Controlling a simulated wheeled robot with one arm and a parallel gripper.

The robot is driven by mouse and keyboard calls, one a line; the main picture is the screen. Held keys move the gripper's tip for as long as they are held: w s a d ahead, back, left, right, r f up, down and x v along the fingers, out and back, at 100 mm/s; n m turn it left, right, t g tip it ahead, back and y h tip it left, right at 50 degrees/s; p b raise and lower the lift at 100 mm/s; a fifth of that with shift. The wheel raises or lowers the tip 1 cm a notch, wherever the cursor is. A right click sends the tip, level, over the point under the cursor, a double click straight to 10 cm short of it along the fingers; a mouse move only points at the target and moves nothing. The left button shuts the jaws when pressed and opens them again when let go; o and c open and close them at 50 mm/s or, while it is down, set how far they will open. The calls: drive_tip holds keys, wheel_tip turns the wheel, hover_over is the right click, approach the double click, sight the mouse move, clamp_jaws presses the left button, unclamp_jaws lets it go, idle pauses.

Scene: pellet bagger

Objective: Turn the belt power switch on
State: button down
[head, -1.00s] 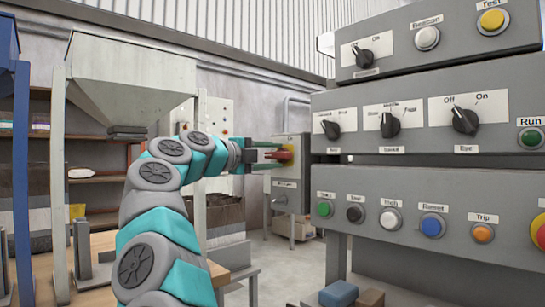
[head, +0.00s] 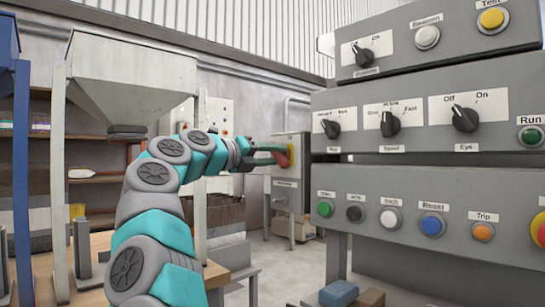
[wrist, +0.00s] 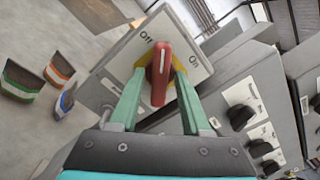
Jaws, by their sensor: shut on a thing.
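The belt power switch is a red rotary handle (wrist: 160,78) with a white line, on a yellow backing on a grey plate (wrist: 195,72) with off and on markings. In the wrist view, my gripper (wrist: 159,70) has its green fingers on either side of the handle, shut on it. The handle points down toward my gripper in that picture. In the head view, the red handle (head: 283,160) tilts downward on a grey box (head: 292,183) by the back wall. The fingers partly cover it there.
A large grey control panel (head: 400,160) with several knobs and buttons stands close on the right. A hopper (head: 130,75) on legs stands at the left.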

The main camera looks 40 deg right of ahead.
drive_tip(key=m, duration=0.5)
drive_tip(key=shift+m, duration=2.1)
drive_tip(key=c, duration=0.7)
unclamp_jaws()
drive_tip(key=a, duration=0.5)
drive_tip(key=a+b, duration=0.1)
drive_tip(key=a, duration=0.1)
drive_tip(key=shift+s+a, duration=0.3)
drive_tip(key=shift+a, duration=0.1)
